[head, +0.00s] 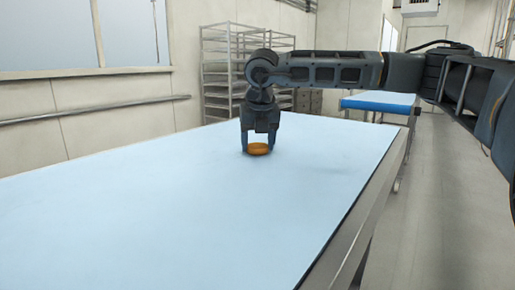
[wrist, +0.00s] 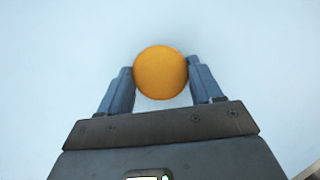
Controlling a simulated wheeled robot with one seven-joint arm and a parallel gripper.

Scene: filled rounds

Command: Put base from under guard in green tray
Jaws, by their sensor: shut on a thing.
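A round orange-brown base (head: 258,147) is between the fingers of my gripper (head: 258,150), over the far part of the pale blue table. In the wrist view the base (wrist: 160,73) shows as a plain disc from above, with one finger of my gripper (wrist: 160,67) on each side. The fingers are shut on its sides. The base is at or close above the table top; I cannot tell if it touches. No guard and no green tray show in either view.
The light blue table top (head: 170,210) is bare around my gripper, with wide free room in front and to the left. Its right edge (head: 375,205) runs beside a grey floor. A wire rack (head: 220,65) and a blue-topped table (head: 375,103) stand behind.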

